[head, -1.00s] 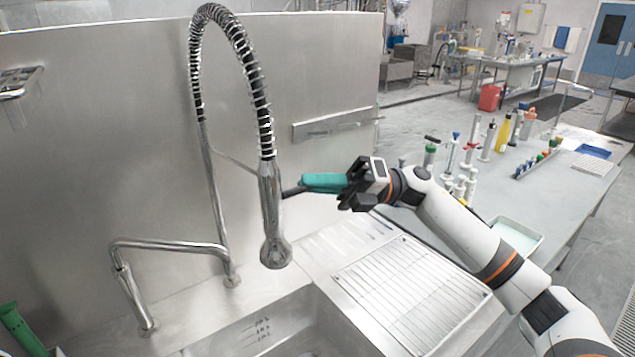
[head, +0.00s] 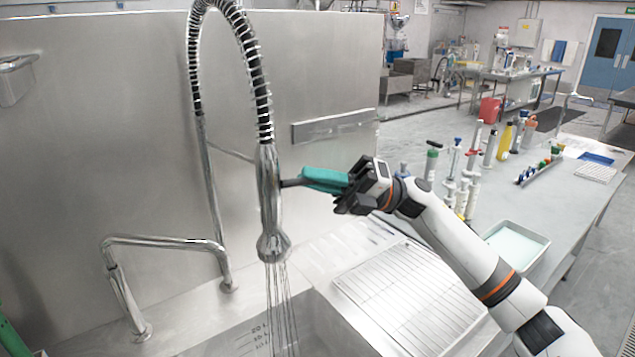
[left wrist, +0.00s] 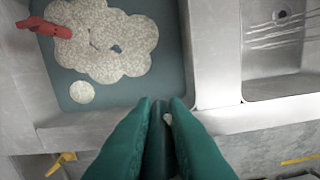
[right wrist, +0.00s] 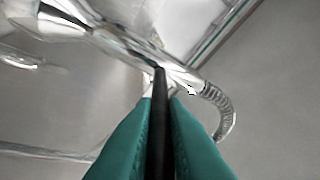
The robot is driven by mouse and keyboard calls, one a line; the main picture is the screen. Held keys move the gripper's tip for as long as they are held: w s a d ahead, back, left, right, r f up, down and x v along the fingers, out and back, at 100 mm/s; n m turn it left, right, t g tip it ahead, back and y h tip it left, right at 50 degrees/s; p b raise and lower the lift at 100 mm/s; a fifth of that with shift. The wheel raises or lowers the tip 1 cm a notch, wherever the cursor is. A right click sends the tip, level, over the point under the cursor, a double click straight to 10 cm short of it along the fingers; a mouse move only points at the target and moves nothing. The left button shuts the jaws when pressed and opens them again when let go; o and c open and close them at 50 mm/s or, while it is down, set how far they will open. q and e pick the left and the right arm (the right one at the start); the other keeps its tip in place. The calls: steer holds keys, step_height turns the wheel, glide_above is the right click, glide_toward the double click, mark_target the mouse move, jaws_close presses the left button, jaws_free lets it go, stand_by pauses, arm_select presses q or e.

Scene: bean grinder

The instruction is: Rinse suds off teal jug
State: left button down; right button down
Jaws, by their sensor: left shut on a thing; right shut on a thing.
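My right gripper (head: 310,180), with teal fingers, is shut on the black lever (head: 290,184) of the spray head (head: 270,205). The lever also shows between the fingers in the right wrist view (right wrist: 159,125). Water streams (head: 280,300) fall from the spray head into the sink. In the left wrist view my left gripper (left wrist: 166,108) is shut on a narrow dark teal piece (left wrist: 157,145), which looks like part of the teal jug. A small pale spot shows beside it. The rest of the jug is hidden or out of view.
The right basin (left wrist: 250,90) shows a drain and falling water. A ribbed drainboard (head: 410,295) lies right of the sink.

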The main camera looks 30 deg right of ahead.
steer(key=c, duration=1.5)
jaws_free()
